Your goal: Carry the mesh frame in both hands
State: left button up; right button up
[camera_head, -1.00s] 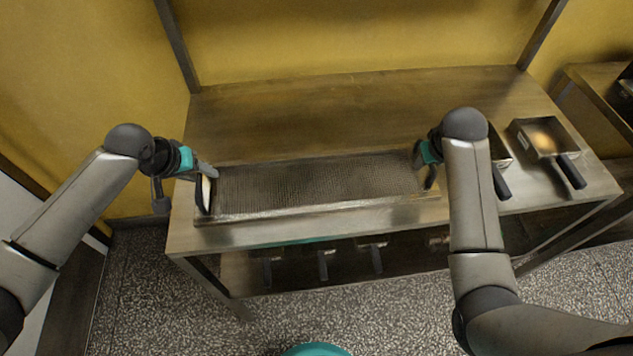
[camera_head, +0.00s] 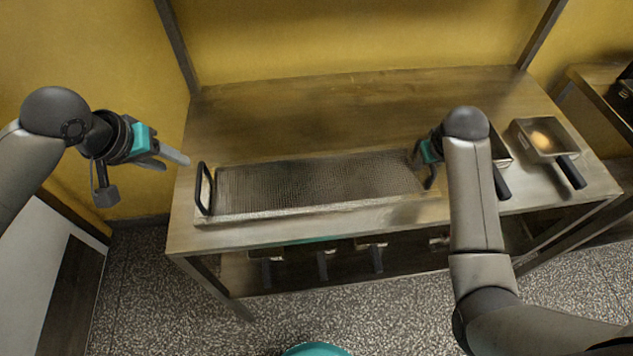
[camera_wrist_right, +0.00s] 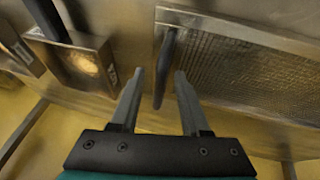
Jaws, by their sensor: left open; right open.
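My right gripper (camera_head: 430,172) is at the frame's right end, partly hidden by my arm. In the right wrist view, its open fingers (camera_wrist_right: 154,86) stand on either side of the right handle (camera_wrist_right: 164,68). I cannot tell whether they touch it.
A square pan (camera_head: 545,138) with a dark handle and something pale inside sits on the table's right. Another pan (camera_head: 498,152) is partly hidden behind my right arm. Several dark-handled items (camera_head: 322,262) hang or rest below the tabletop. The table's back (camera_head: 350,105) is clear.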

jog(key=v, duration=1.1)
jog(key=shift+s+r, duration=0.15)
jog(key=shift+r, duration=0.15)
